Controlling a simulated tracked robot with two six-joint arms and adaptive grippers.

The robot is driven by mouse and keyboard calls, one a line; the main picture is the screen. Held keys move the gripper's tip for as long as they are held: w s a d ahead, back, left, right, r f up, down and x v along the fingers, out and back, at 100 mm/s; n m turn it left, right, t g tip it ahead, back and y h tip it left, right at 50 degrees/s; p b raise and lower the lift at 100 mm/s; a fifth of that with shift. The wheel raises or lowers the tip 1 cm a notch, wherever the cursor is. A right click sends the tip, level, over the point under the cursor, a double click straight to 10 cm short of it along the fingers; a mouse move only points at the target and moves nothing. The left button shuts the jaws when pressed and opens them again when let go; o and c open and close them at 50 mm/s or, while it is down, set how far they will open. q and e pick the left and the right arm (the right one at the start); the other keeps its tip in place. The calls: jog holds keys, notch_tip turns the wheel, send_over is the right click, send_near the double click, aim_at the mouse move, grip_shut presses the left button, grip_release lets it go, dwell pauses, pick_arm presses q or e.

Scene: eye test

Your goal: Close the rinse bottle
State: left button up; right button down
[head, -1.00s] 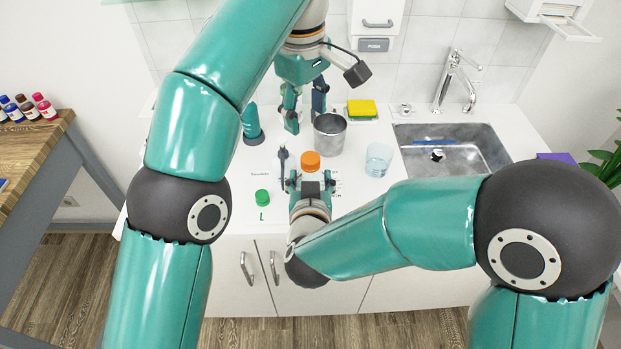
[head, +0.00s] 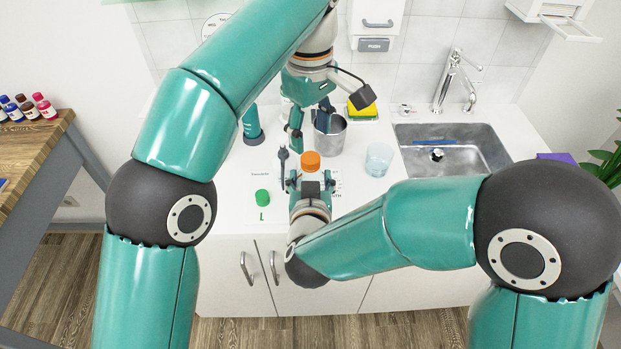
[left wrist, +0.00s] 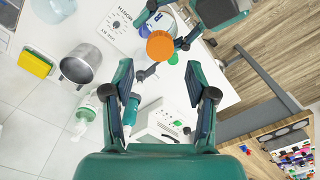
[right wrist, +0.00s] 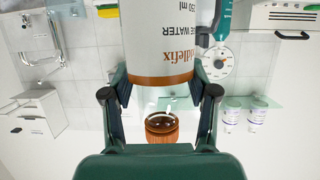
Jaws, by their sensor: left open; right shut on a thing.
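The white rinse bottle (right wrist: 167,40), with brown-orange edging and printed text, appears upside down in the right wrist view. My right gripper (head: 311,181) is shut on it. An orange cap (head: 310,160) shows just above that gripper in the head view, and as a round disc (left wrist: 160,45) in the left wrist view. In the right wrist view the cap (right wrist: 162,132) shows a dark hollow underside beyond the bottle's edge; I cannot tell whether they touch. My left gripper (head: 309,130) is open and empty, behind and above the cap.
A metal pot (head: 330,138) stands close beside my left gripper. A clear glass (head: 379,160) and the sink (head: 480,150) lie to the right.

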aim_at(310, 157)
pick_arm(q)
jog(key=shift+f, duration=2.8)
grip_shut()
jog(key=m, duration=1.8)
jog(key=shift+m, duration=0.4)
jog(key=m, duration=0.6)
jog(key=shift+w, duration=0.1)
jog(key=shift+o, duration=0.4)
grip_release()
